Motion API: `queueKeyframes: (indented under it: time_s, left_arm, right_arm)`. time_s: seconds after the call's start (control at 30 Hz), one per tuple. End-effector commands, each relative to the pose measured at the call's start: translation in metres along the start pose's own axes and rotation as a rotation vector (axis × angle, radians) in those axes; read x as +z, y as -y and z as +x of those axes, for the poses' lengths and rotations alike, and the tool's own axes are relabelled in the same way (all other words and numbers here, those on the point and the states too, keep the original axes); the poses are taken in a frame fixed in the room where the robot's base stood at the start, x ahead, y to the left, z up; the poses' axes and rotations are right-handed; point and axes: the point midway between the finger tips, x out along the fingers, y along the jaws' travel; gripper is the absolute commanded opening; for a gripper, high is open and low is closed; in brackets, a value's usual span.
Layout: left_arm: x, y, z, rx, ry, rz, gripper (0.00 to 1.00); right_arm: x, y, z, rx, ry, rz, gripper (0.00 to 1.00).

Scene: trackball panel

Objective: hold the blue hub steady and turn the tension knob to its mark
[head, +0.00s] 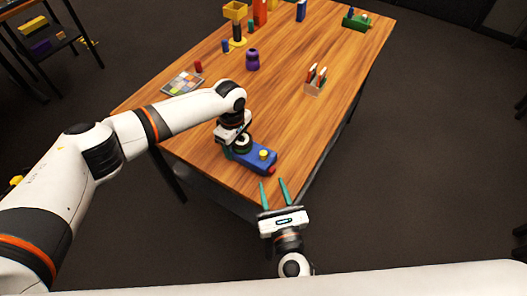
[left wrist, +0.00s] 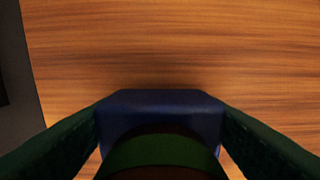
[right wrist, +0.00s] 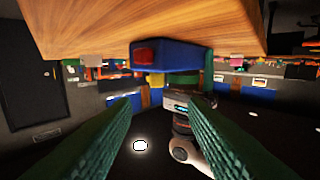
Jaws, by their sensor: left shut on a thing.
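The blue hub (head: 258,161) lies near the front corner of the wooden table. It has a yellow round knob (head: 263,153) on top and a red piece (head: 272,170) at its near end. I cannot tell which is the tension knob, and no mark can be made out. My left gripper (head: 236,152) is shut on the hub's far part; the left wrist view shows its dark green fingers either side of the blue body (left wrist: 160,98) and a green round part (left wrist: 160,152). My right gripper (head: 273,189) is open and empty, off the table edge, facing the red end (right wrist: 145,55).
A divided tray (head: 182,83), a red cylinder (head: 198,67), a purple object (head: 252,60) and a small holder (head: 315,88) stand farther back on the table (head: 290,125). The table to the right of the hub is clear.

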Motion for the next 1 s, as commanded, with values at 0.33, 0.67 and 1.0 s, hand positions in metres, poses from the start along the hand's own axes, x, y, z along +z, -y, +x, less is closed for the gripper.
queueKeyframes:
  time_s: [0.33, 0.67, 1.0]
  left_arm:
    - [0.000, 0.000, -0.001, -0.001, 0.000, 0.000, 0.37]
    - [0.000, 0.000, -0.001, -0.001, 0.000, 0.000, 0.37]
    - [0.000, 0.000, -0.001, -0.001, 0.000, 0.000, 0.37]
  right_arm:
    - [0.000, -0.004, 0.047, 0.019, -0.001, -0.002, 0.40]
    - [0.001, -0.005, 0.104, 0.016, 0.000, -0.003, 0.40]
    - [0.002, -0.005, 0.117, 0.014, 0.003, -0.003, 0.40]
